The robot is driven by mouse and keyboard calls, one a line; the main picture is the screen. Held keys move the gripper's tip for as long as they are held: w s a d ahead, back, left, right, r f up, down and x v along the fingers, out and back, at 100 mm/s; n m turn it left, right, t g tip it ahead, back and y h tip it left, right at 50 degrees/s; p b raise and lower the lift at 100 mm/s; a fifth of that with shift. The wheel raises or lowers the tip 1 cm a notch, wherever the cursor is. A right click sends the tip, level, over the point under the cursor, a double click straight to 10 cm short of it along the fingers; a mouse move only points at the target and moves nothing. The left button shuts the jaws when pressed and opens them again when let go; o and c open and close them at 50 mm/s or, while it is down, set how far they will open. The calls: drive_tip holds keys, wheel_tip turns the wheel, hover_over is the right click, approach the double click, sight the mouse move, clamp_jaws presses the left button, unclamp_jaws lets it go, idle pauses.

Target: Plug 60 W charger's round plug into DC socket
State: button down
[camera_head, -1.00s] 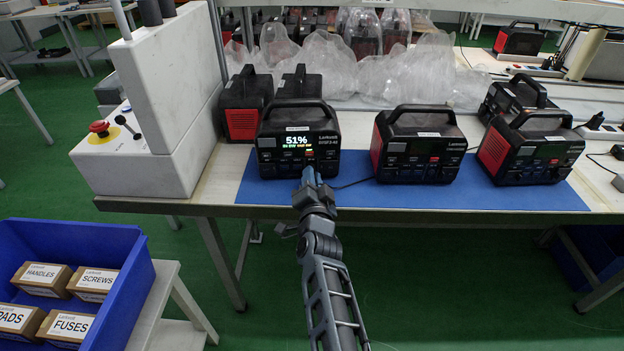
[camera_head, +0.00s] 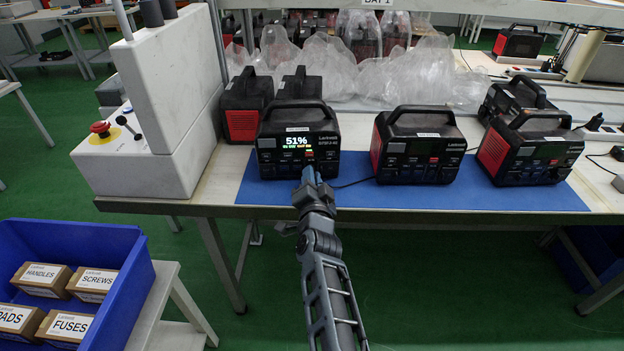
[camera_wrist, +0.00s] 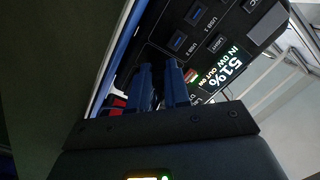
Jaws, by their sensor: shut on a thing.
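The power station (camera_head: 268,157) with a lit display reading 51% stands on the blue mat at the left. In the wrist view its front panel (camera_wrist: 207,45) shows tilted, with USB sockets and the display (camera_wrist: 232,72). My gripper (camera_head: 310,172) reaches its front, below the display; its blue fingertips (camera_wrist: 161,78) point at the lower panel in the wrist view. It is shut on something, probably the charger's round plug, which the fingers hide. The DC socket is hidden too, so I cannot tell whether plug and socket touch. A dark cable (camera_head: 355,183) runs on the mat to the right of my gripper.
Other power stations stand to the right (camera_head: 418,150) and behind (camera_head: 243,108). The white bench fixture (camera_head: 165,110) with a red button is at the left. Clear plastic bags (camera_head: 325,62) lie behind. A blue bin (camera_head: 125,270) of boxes is at lower left. The front mat strip (camera_head: 470,197) is bare.

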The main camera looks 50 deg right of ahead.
drive_tip(key=shift+d+r, duration=0.25)
drive_tip(key=shift+r, duration=0.15)
idle(0.6)
drive_tip(key=c, duration=1.1)
unclamp_jaws()
drive_tip(key=shift+o, duration=0.4)
drive_tip(key=shift+s+f, duration=0.1)
drive_tip(key=shift+f, duration=0.05)
drive_tip(key=shift+s+f, duration=0.1)
drive_tip(key=v, duration=0.8)
drive_tip(key=shift+w+a, duration=0.25)
drive_tip(key=shift+w, duration=0.1)
drive_tip(key=shift+a, duration=0.1)
